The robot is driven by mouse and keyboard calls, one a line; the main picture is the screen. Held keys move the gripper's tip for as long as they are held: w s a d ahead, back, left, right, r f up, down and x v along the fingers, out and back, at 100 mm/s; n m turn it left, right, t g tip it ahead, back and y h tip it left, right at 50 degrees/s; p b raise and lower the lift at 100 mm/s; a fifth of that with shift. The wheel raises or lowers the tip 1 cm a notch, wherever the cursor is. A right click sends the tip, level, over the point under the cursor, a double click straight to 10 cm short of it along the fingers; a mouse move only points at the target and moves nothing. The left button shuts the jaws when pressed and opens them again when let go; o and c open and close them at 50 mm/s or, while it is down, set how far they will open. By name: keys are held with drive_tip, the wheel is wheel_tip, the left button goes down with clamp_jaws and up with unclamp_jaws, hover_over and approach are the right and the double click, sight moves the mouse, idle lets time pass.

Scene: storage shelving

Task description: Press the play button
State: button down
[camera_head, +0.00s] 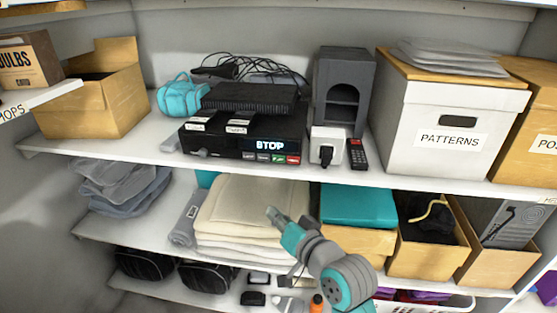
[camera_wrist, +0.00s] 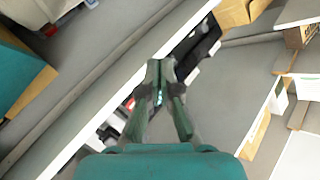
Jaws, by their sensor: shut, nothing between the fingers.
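A black player (camera_head: 215,142) stands on the upper shelf in the head view, with a lit display (camera_head: 270,146) reading STOP. Below the display is a row of small buttons, including a green button (camera_head: 278,158) and a red button (camera_head: 293,159). Their symbols are too small to read surely. My gripper (camera_head: 272,212) is below and in front of the player, apart from it, over the folded cream towels in the picture. It also shows in the wrist view (camera_wrist: 160,68), its fingers shut together and empty. I cannot make out the player's buttons in the wrist view.
The upper shelf's front edge (camera_head: 230,168) lies between my gripper and the player in the picture. A white adapter with a black plug (camera_head: 327,147) and a remote (camera_head: 357,154) stand right of the player.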

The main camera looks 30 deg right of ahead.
sight(279, 159)
drive_tip(key=shift+y, duration=0.3)
drive_tip(key=r, duration=0.1)
drive_tip(key=w+r, duration=0.1)
drive_tip(key=r, duration=0.1)
drive_tip(key=w+r, duration=0.1)
drive_tip(key=r, duration=0.1)
drive_tip(key=shift+w+d+r, duration=0.15)
drive_tip(key=shift+w, duration=0.05)
drive_tip(key=shift+w+d, duration=0.1)
drive_tip(key=shift+w+d, duration=0.85)
drive_tip(key=shift+w, duration=0.3)
drive_tip(key=shift+w+d, duration=0.85)
drive_tip(key=shift+w, duration=0.35)
drive_tip(key=shift+w+d, duration=0.85)
drive_tip(key=shift+w, duration=0.3)
drive_tip(key=shift+w+d, duration=0.1)
drive_tip(key=shift+w, duration=0.05)
drive_tip(key=shift+w+d, duration=0.1)
drive_tip(key=shift+w, duration=0.05)
drive_tip(key=shift+w+d, duration=0.25)
drive_tip(key=shift+w, duration=0.05)
drive_tip(key=shift+a, duration=0.1)
drive_tip(key=shift+s+a, duration=0.35)
drive_tip(key=shift+s, duration=0.3)
